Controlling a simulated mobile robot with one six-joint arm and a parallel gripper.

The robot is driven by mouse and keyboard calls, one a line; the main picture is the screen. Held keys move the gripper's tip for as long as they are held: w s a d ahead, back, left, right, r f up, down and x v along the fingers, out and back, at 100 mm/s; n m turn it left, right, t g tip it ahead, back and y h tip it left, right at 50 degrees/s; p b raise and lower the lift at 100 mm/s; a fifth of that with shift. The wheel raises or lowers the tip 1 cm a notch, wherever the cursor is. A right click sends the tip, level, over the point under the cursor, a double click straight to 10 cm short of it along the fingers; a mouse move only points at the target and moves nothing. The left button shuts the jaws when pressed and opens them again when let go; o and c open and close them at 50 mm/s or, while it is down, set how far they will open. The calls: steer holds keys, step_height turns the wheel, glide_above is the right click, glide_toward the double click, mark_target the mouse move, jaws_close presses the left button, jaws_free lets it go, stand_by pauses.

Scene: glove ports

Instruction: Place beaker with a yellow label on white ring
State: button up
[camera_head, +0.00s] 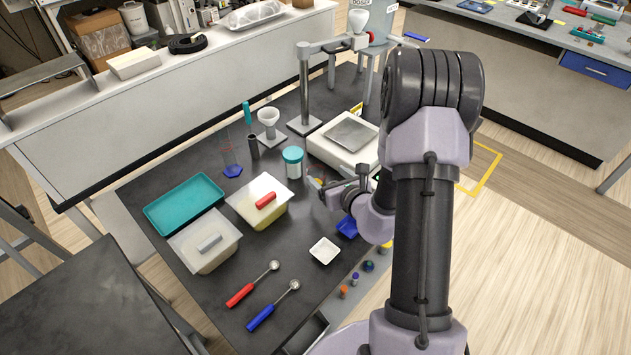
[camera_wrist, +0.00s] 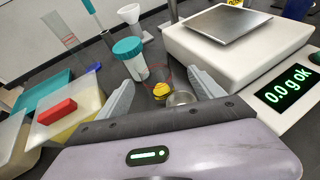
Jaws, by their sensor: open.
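A small clear beaker with a thin red rim and a yellow patch, apparently its label (camera_wrist: 161,91), stands between and beyond the fingers of my gripper (camera_wrist: 161,79) in the wrist view. The fingers are apart, and I see no contact with the beaker. In the head view my gripper (camera_head: 334,190) is low over the black table, left of the balance, and partly hides the beaker. A clear round glass piece (camera_wrist: 182,98) is just right of the beaker. I cannot make out a white ring in either view.
A teal-lidded jar (camera_head: 293,162) stands close to the left of my gripper. The balance (camera_head: 325,150) is behind it on the right. Lidded tubs (camera_head: 273,212), a teal tray (camera_head: 183,202), a white dish (camera_head: 324,251) and two scoops (camera_head: 240,294) occupy the left and front.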

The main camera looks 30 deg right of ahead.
mark_target(320, 175)
steer(key=x, duration=0.2)
steer(key=b+x, duration=0.1)
steer(key=x, duration=0.1)
steer(key=a+x, duration=0.1)
steer(key=x, duration=0.1)
steer(key=shift+w+f, duration=0.15)
steer(key=c, duration=1.6)
